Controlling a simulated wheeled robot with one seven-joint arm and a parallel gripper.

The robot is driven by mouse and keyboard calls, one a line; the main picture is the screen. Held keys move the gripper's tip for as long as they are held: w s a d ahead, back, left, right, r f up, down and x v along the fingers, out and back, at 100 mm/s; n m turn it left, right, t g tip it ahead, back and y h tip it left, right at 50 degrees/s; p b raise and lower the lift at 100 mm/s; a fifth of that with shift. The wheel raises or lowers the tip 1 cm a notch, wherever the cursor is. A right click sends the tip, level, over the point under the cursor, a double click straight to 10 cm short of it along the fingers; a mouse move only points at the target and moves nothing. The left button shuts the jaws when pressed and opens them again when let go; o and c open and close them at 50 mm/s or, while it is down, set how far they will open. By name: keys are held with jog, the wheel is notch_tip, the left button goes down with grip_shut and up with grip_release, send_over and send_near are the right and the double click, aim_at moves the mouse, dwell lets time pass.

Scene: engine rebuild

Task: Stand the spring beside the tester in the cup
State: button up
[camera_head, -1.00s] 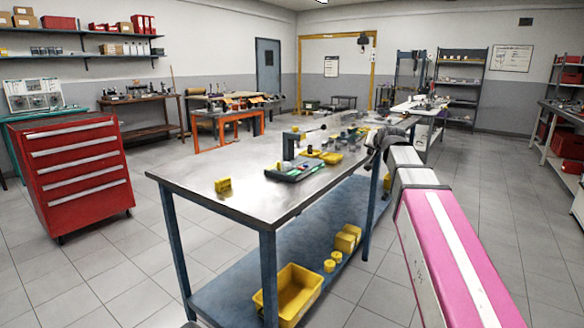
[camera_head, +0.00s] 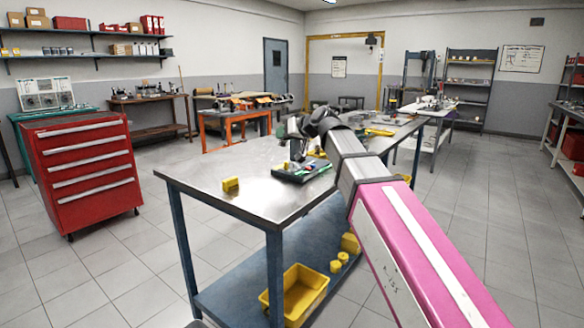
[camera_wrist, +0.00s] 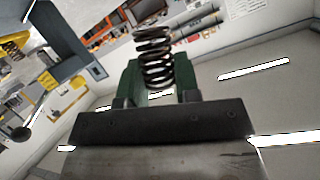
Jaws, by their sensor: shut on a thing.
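My gripper (camera_wrist: 150,88) is shut on a dark coil spring (camera_wrist: 153,60) in the wrist view. The spring stands up between the green fingers, its upper coils clear of them. In the head view my gripper (camera_head: 290,128) is above the steel bench, over the far side of a dark tray; the spring is too small to make out there. A small upright device (camera_head: 297,148), perhaps the tester, shows partly behind my wrist. I cannot make out the cup. Another dark coil (camera_wrist: 12,48) shows at the left of the wrist view.
The dark tray (camera_head: 290,178) with small coloured items lies on the steel bench (camera_head: 215,172). A yellow block (camera_head: 231,184) sits near its left end. Yellow parts (camera_head: 379,132) lie farther back, partly behind my arm. A yellow bin (camera_head: 303,288) is below.

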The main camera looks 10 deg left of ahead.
jog(key=shift+a, duration=0.1)
jog(key=w+f, duration=0.2)
jog(key=w, duration=0.1)
jog(key=w+f, duration=0.2)
jog(key=w, duration=0.2)
jog(key=w+f, duration=0.2)
jog(key=w, duration=0.2)
jog(key=shift+w+d+f, duration=0.2)
jog(key=shift+d+f, duration=0.1)
jog(key=shift+f, duration=1.95)
jog(key=shift+f, duration=0.2)
jog(key=o, duration=1)
